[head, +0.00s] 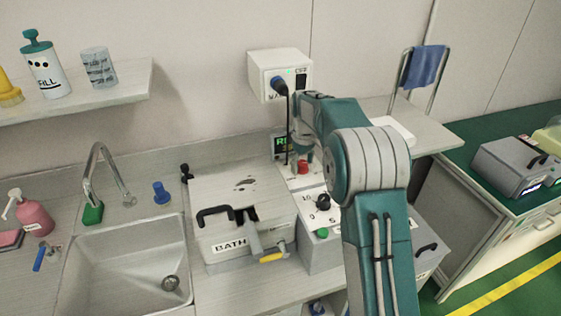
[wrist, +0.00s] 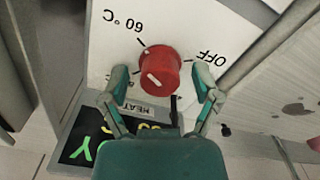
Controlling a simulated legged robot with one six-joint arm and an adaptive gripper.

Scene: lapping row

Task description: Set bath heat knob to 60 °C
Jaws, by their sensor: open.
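The bath heat knob (wrist: 160,70) is red with a white line on its face, on a white panel above a HEAT label (wrist: 150,108). The 60 °C mark (wrist: 124,21) is at its upper left in the wrist view, and OFF (wrist: 210,58) is at its right. I cannot tell which mark the line points at. My gripper (wrist: 161,78) is open, with one finger on each side of the knob; contact is not clear. In the head view the red knob (head: 303,168) shows beneath my gripper, partly hidden by my arm. The grey bath (head: 238,245) stands left of it.
A dark display with green letters (head: 280,145) is beside the knob. A white wall box (head: 279,67) with a plug and hanging cable is close behind my arm. A black-knobbed panel (head: 322,202) is in front. The sink (head: 125,265) is at left.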

